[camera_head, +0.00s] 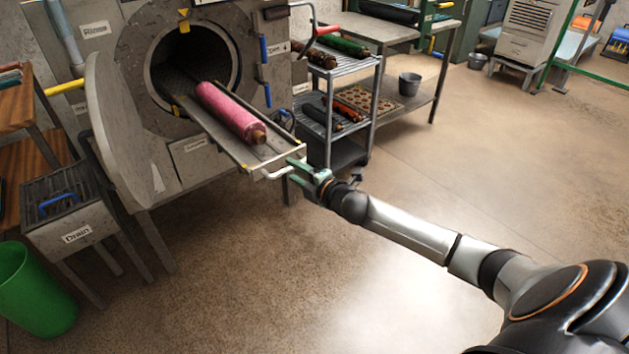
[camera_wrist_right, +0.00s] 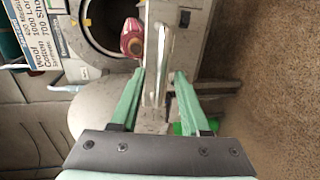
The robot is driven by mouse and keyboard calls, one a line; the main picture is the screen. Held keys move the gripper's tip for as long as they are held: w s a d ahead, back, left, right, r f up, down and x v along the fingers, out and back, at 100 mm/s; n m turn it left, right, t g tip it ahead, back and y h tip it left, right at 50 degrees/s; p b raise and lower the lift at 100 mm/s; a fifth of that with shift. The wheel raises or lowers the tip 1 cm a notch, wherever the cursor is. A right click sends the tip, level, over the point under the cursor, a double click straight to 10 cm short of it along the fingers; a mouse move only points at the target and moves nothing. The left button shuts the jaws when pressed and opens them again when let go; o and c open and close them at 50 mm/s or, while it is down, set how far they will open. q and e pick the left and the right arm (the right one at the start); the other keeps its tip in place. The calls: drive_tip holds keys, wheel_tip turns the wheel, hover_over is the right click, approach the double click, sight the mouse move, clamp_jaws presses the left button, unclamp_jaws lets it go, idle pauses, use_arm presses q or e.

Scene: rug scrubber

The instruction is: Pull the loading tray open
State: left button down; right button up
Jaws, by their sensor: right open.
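The loading tray (camera_head: 225,138) sticks out of the round opening of the scrubber machine (camera_head: 135,60). A pink rolled rug (camera_head: 232,112) lies along it; its end also shows in the right wrist view (camera_wrist_right: 131,40). A pale handle (camera_head: 277,174) is on the tray's front end. My right gripper (camera_head: 297,172), with green fingers, is at the right side of this front end. In the right wrist view, the open fingers stand on either side of a pale metal bar (camera_wrist_right: 158,62), apparently the handle. I cannot tell whether they touch it. My left gripper is not in view.
The round door (camera_head: 112,130) hangs open left of the tray. A wire rack (camera_head: 350,68) with rolled rugs stands close on the right. A drain box (camera_head: 70,210) and green bin (camera_head: 32,290) are at lower left. The floor before the tray is clear except for my arm.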

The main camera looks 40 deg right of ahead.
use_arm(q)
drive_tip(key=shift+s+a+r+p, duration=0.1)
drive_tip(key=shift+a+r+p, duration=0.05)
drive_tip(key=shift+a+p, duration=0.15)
use_arm(e)
drive_tip(key=v, duration=1)
drive_tip(key=shift+s, duration=0.25)
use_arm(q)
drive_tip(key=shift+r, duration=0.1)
use_arm(e)
drive_tip(key=shift+d, duration=0.1)
use_arm(q)
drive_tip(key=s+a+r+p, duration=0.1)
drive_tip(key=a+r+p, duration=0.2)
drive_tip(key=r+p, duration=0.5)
drive_tip(key=p, duration=0.3)
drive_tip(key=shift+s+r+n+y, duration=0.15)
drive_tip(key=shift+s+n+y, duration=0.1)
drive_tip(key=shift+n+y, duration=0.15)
use_arm(e)
drive_tip(key=s+a+f+m+g, duration=0.2)
drive_tip(key=s+a+f+m, duration=0.1)
drive_tip(key=s+a+m, duration=0.2)
drive_tip(key=s+a+f+m+g+y, duration=0.1)
drive_tip(key=s+a+f+m, duration=0.3)
drive_tip(key=s, duration=0.5)
drive_tip(key=s+a+f+m+g, duration=0.3)
drive_tip(key=s+a+m, duration=0.5)
drive_tip(key=a, duration=0.1)
drive_tip(key=shift+f, duration=0.4)
